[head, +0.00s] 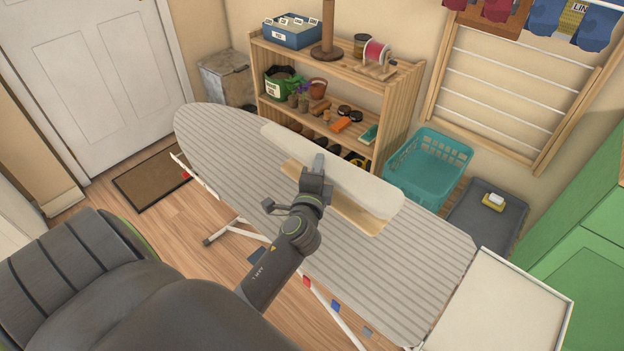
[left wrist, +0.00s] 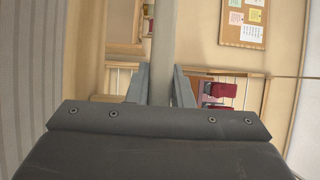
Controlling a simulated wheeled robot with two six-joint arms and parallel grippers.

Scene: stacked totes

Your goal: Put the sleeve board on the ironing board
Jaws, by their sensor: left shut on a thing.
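The sleeve board (head: 355,185) has a long cream padded top and a pale wooden base. It lies lengthwise over the grey-striped ironing board (head: 400,285), along its far side. I cannot tell whether its base touches the cover or hangs just above it. My left gripper (head: 318,165) is shut on the near edge of the sleeve board, close to its middle. In the left wrist view, a pale upright strip of the sleeve board (left wrist: 162,45) stands between the two fingers (left wrist: 160,88). My right gripper is not in view.
Behind the ironing board stand a wooden shelf (head: 398,75) with pots and brushes and a teal laundry basket (head: 428,165). A white tray-like rest (head: 510,310) is at the board's right end. The striped cover is clear at the left and near right.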

